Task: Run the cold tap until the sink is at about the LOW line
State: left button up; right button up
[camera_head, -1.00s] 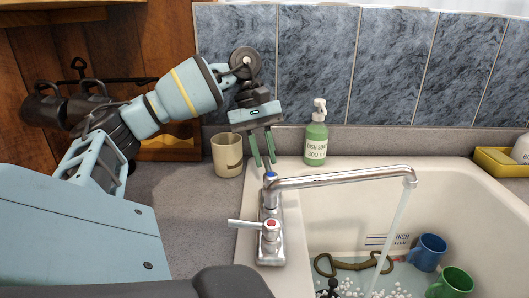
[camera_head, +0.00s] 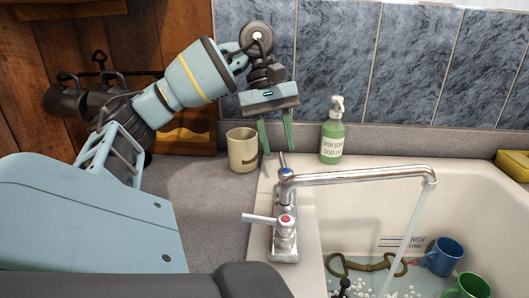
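The chrome tap (camera_head: 350,177) stands on the sink's left rim. Its blue-marked handle (camera_head: 286,172) is at the back with its short lever pointing up; its red-marked handle (camera_head: 285,220) is in front, lever pointing left. A water stream (camera_head: 412,235) runs from the spout into the sink (camera_head: 465,200). Shallow water covers the visible bottom, its surface just under printed lines marked HIGH (camera_head: 400,242); I cannot make out a LOW mark. My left gripper (camera_head: 278,150) is open and empty, fingers apart, just above the blue-marked handle. My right gripper is not in view.
A beige mug (camera_head: 242,150) and a green soap bottle (camera_head: 332,138) stand behind the tap, close to my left gripper. In the sink are a blue mug (camera_head: 443,256), a green mug (camera_head: 466,287) and a brown metal bit (camera_head: 365,266).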

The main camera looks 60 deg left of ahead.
pick_arm(q)
jog(key=s+d+r+b, duration=0.1)
jog(key=s+d+b, duration=0.2)
jog(key=s+d, duration=0.5)
jog(key=shift+d, duration=1)
dwell(0.9)
dwell(0.8)
dwell(2.6)
dwell(0.8)
dwell(1.0)
